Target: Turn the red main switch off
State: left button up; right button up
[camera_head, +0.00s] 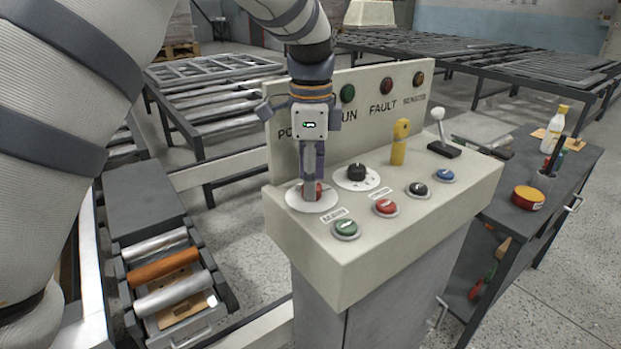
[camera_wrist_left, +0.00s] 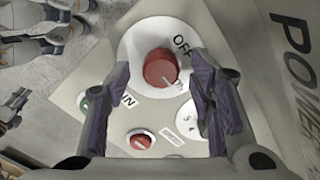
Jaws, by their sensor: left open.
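The red main switch (camera_head: 319,188) is a round red knob on a white disc (camera_head: 299,205) at the left end of the control panel's sloped top.
Close by on the panel are a black knob (camera_head: 356,171), a red button (camera_head: 386,207), a green button (camera_head: 345,228), a yellow key-like handle (camera_head: 399,143) and a lever (camera_head: 440,130). The upright back panel (camera_head: 350,112) with lamps stands behind my gripper.

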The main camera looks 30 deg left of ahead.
pick_arm(q)
jog(key=shift+f, duration=0.45)
jog(key=c, duration=1.2)
jog(key=shift+o, duration=0.2)
